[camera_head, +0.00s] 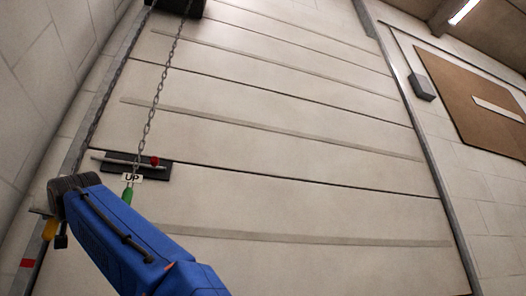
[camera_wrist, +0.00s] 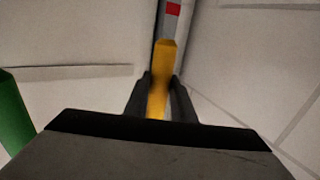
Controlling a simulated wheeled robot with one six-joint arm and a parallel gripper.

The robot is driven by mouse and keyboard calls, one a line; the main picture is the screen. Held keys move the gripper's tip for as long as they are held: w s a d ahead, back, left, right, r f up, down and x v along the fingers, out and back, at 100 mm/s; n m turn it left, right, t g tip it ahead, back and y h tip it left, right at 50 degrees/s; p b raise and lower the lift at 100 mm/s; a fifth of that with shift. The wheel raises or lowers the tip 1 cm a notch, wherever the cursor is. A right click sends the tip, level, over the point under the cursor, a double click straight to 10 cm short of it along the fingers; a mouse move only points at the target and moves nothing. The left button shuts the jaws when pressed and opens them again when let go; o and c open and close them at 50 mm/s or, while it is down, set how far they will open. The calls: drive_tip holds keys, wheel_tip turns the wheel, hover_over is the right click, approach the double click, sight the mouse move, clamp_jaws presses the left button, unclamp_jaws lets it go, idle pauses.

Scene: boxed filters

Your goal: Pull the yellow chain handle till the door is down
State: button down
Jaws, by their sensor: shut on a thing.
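The yellow chain handle (camera_wrist: 162,75) is between the two dark fingers of my gripper (camera_wrist: 160,98) in the wrist view, and the fingers are shut on it. In the head view a bit of the yellow handle (camera_head: 50,228) shows beside the dark end of my blue arm. My fingers are mostly hidden there. The pale panelled door (camera_head: 300,190) fills the middle of the head view, its panels reaching down to the lower picture edge. Its bottom edge cannot be made out. Two chains (camera_head: 150,120) hang from a dark drum (camera_head: 180,6) at the top left.
A green handle (camera_head: 127,195) hangs on the other chain, close to my arm, and shows at the left in the wrist view (camera_wrist: 14,115). A dark latch plate with a red knob (camera_head: 154,160) and an "UP" label (camera_head: 132,177) are beside it. A red mark (camera_head: 27,263) is on the left rail.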

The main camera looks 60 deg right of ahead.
wheel_tip(320, 180, down, 20)
drive_tip(key=shift+f, duration=0.25)
idle(0.8)
idle(1.7)
wheel_tip(320, 180, up, 24)
drive_tip(key=shift+r, duration=0.1)
idle(0.7)
wheel_tip(320, 180, down, 14)
idle(1.0)
idle(1.0)
